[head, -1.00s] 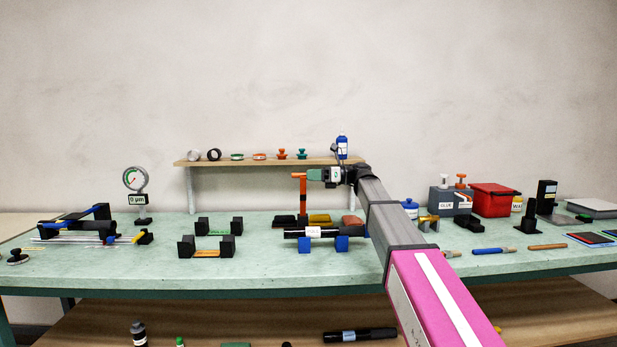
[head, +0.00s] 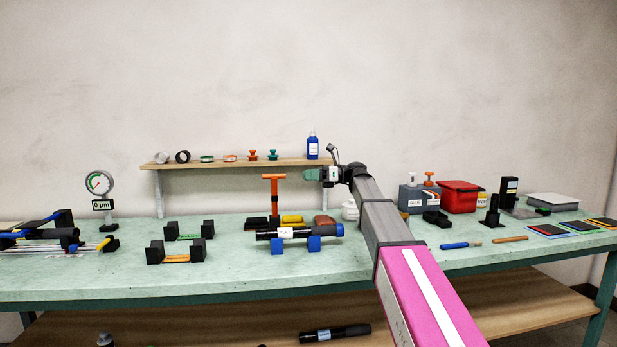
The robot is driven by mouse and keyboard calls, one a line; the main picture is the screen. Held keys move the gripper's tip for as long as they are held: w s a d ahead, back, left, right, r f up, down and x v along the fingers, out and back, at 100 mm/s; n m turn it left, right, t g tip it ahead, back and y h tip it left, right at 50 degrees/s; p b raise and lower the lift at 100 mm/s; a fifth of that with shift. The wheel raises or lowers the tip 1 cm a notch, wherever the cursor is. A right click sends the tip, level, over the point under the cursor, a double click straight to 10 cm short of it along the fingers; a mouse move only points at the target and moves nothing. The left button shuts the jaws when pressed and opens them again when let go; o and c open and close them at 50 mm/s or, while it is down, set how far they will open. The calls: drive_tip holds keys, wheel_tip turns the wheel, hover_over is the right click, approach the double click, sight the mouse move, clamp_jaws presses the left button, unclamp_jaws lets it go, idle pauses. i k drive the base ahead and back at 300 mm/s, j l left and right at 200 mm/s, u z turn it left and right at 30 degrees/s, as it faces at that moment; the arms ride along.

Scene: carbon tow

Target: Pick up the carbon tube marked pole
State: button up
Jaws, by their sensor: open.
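A black carbon tube (head: 265,236) with a white label lies level across two blue blocks (head: 314,243) on the green bench; the label's lettering is small but appears to read pole. My gripper (head: 308,174) is open and empty. In the picture it is above the tube and to the right of an orange T-handled tool (head: 273,190). The fingers are small here, and their exact gap and height over the bench are hard to judge.
A raised wooden shelf (head: 225,164) with small parts and a blue bottle (head: 313,148) stands behind. Two black cradles (head: 155,252) are to the left, a red box (head: 460,196) to the right. Another black tube (head: 350,331) lies on the lower shelf. The front bench strip is clear.

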sight(287, 233)
drive_tip(key=k, duration=1)
